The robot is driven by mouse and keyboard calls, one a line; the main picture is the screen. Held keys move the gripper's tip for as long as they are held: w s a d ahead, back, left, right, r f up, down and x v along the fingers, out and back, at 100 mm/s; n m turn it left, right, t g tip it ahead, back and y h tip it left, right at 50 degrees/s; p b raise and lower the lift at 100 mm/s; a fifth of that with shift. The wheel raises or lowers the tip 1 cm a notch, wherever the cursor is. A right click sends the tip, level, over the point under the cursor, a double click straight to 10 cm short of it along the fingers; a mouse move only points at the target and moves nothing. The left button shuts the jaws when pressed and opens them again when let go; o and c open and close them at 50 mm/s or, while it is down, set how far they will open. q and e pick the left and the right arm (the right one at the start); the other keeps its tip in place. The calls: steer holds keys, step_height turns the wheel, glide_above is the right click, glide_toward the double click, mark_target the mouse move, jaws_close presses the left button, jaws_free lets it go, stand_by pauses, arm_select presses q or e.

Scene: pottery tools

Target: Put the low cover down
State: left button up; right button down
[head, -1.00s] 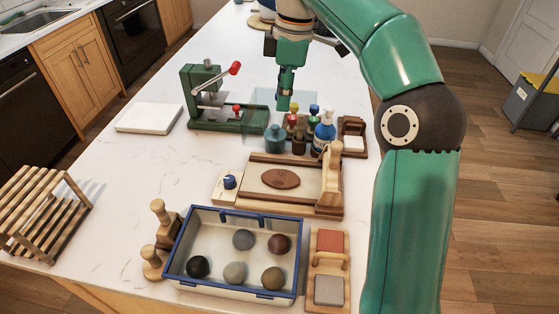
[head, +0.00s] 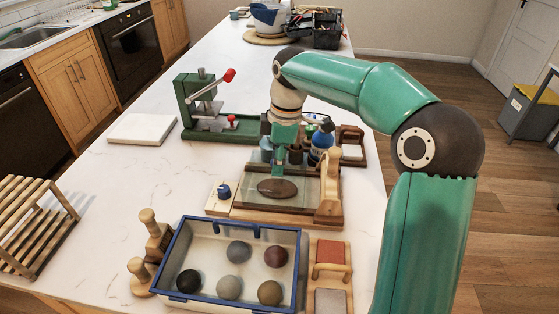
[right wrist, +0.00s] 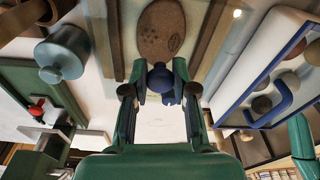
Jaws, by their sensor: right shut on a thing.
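The low cover (head: 255,193) is a clear, glass-like panel over the wooden tray frame (head: 329,216). A brown oval clay slab (head: 278,188) shows through it, and also in the right wrist view (right wrist: 161,30). My right gripper (head: 281,165) points down above the cover. In the right wrist view its fingertips (right wrist: 160,80) close on a dark blue ball knob (right wrist: 160,77), which appears to be the cover's. I cannot tell whether the cover touches the frame or hangs just above it. My left gripper is not in view.
A blue-rimmed crate (head: 240,227) with several clay balls stands in front. A cream block with a blue knob (head: 223,190) is left of the tray. A green press (head: 207,115) stands behind left; jars and a blue bottle (head: 322,140) crowd behind.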

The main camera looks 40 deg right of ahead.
steer(key=c, duration=0.9)
jaws_free()
steer(key=r, duration=0.4)
steer(key=r+p, duration=0.1)
steer(key=r, duration=0.3)
steer(key=s+d+r+p, duration=0.1)
steer(key=r, duration=0.3)
